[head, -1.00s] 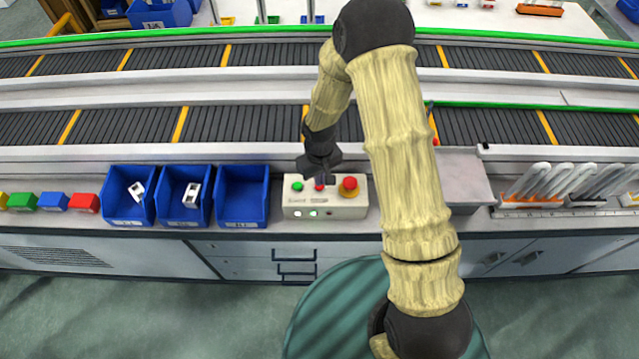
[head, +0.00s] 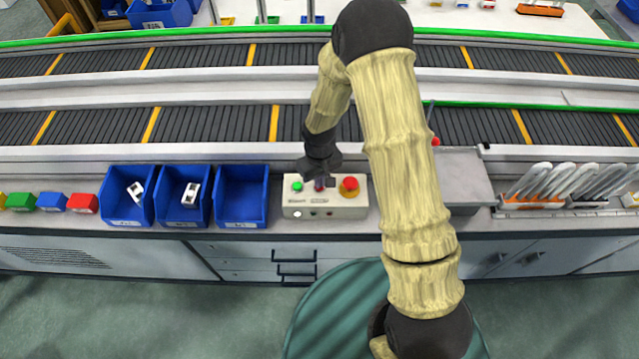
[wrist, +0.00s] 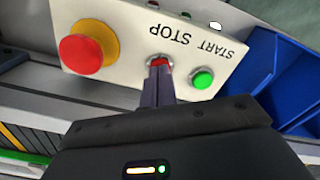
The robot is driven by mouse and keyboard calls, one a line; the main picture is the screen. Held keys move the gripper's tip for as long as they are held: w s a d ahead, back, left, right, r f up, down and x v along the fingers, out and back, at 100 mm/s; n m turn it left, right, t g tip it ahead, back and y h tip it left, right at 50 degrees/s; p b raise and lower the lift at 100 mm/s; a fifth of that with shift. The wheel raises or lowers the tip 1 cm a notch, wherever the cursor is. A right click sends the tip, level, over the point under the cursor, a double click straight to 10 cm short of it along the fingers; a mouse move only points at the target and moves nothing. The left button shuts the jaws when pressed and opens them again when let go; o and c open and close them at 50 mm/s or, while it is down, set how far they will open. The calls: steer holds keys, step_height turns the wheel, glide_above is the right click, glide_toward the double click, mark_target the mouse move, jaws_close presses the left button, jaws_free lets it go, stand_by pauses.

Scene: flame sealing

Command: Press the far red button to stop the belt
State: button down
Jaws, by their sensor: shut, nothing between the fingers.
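A white control box (head: 342,204) sits on the counter in front of the belt. It has a green START button (wrist: 202,79), a small red STOP button (wrist: 160,61) in the middle, and a large red mushroom button (head: 349,184) on a yellow base at the right. My gripper (head: 319,182) is shut and empty, pointing down over the small red button. In the wrist view its fingertips (wrist: 158,72) are at that button and appear to touch it, covering part of it. A white lamp (head: 297,214) on the box front is lit.
Two belts with yellow stripes run behind the box; the near belt (head: 210,126) is closest. Blue bins (head: 241,197) stand left of the box. A grey metal plate (head: 462,178) lies right, partly behind my arm, with a rack of white-handled tools (head: 545,185) beyond.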

step_height(320, 180, up, 8)
steer(key=p, duration=0.5)
steer(key=shift+p, duration=0.4)
steer(key=shift+d, duration=0.1)
stand_by(0.5)
steer(key=s+d+r+m+t, duration=0.1)
steer(key=s+d+r+m, duration=0.1)
steer(key=s+d+r, duration=0.4)
steer(key=s+d+r+m+t, duration=0.1)
steer(key=s+d+r+m, duration=0.2)
steer(key=r, duration=1)
steer(key=s+d, duration=0.3)
steer(key=d, duration=0.1)
steer(key=shift+s+d+m+t, duration=0.2)
steer(key=shift+s+m+t, duration=0.05)
steer(key=shift+m+t, duration=0.05)
steer(key=shift+r, duration=0.1)
steer(key=shift+d, duration=0.15)
